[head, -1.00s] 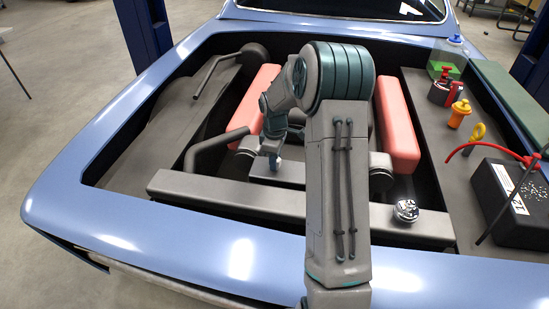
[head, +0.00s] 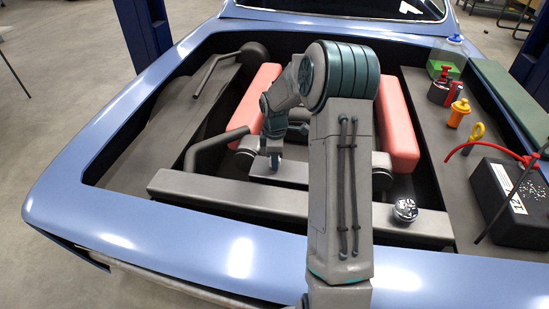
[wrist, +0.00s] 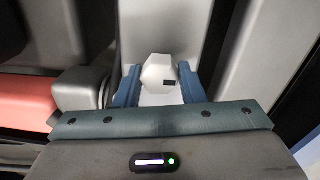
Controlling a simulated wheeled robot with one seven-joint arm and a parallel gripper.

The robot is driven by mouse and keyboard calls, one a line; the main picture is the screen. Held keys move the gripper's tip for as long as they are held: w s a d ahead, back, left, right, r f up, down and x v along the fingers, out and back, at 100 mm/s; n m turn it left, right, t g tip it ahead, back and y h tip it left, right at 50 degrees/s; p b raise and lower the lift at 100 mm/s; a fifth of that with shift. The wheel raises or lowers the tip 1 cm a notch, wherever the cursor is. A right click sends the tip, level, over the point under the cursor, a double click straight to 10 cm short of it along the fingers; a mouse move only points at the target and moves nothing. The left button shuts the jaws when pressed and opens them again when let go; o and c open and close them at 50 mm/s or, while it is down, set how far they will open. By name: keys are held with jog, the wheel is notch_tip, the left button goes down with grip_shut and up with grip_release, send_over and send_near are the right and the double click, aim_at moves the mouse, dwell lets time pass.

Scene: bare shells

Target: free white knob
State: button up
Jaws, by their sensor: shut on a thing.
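The white knob (wrist: 158,72) shows in the wrist view as a faceted white piece with a small dark mark on its right side. My gripper (wrist: 157,82) has its two blue fingers on either side of the knob, shut on it. A pale surface lies beneath the knob. In the head view my gripper (head: 274,163) points down into the engine bay, left of centre, above a grey block. The knob cannot be made out in the head view.
Salmon-red covers (head: 398,125) flank the engine. A grey crossbar (head: 230,192) runs along the front, with a silver cap (head: 404,209) at its right.

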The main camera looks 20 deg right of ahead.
jog(key=o, duration=1)
jog(key=shift+r, duration=0.15)
notch_tip(320, 180, up, 14)
jog(key=shift+b, duration=0.3)
jog(key=shift+s+f, duration=0.1)
jog(key=shift+f, duration=0.1)
